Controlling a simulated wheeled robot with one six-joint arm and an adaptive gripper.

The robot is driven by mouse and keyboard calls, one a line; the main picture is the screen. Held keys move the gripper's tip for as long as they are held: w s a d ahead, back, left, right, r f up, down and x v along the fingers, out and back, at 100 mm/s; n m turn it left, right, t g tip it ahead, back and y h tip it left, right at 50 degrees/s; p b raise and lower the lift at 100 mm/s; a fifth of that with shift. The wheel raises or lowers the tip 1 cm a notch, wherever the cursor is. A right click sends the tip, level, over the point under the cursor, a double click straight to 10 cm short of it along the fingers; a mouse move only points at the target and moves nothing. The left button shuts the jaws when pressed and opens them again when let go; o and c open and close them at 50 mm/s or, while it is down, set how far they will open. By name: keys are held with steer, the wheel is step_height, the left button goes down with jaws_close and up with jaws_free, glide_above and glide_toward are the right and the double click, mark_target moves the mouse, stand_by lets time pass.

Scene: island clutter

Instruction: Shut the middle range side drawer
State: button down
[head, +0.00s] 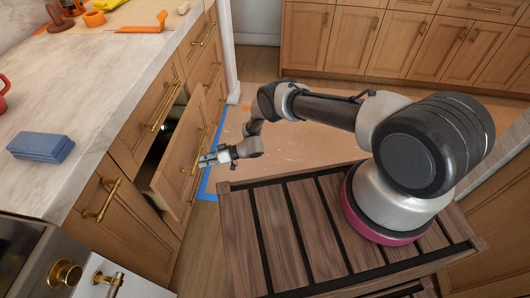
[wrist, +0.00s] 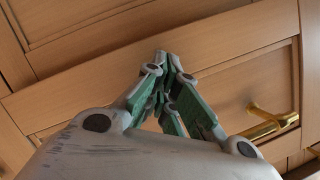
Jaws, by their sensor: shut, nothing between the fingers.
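The middle range side drawer (head: 178,163) stands pulled out from the wooden cabinet on the left, with a dark gap behind its front panel. Its gold handle (head: 195,158) is on the outer face, and a gold handle also shows at the right in the wrist view (wrist: 268,124). My gripper (head: 203,160) is shut and empty at the outer side of the drawer front, close to the handle. In the wrist view my fingertips (wrist: 160,62) point at a wooden front. I cannot tell whether they touch it.
A marble counter (head: 95,85) overhangs the drawers, with a blue block (head: 40,146) and orange tools (head: 145,24) on it. The range (head: 55,268) is at the lower left. Blue tape (head: 212,165) edges a brown sheet (head: 285,150) on the floor.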

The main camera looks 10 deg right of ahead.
mark_target(191, 160)
steer(key=shift+w+a, duration=0.3)
steer(key=shift+a, duration=0.6)
steer(key=shift+w+a, duration=0.25)
steer(key=shift+a, duration=0.6)
steer(key=shift+w+a, duration=0.3)
steer(key=shift+a, duration=0.6)
steer(key=shift+w+a, duration=0.25)
steer(key=shift+a, duration=0.55)
steer(key=shift+d, duration=0.1)
steer(key=s+d, duration=0.2)
steer(key=d, duration=0.4)
steer(key=shift+d, duration=0.25)
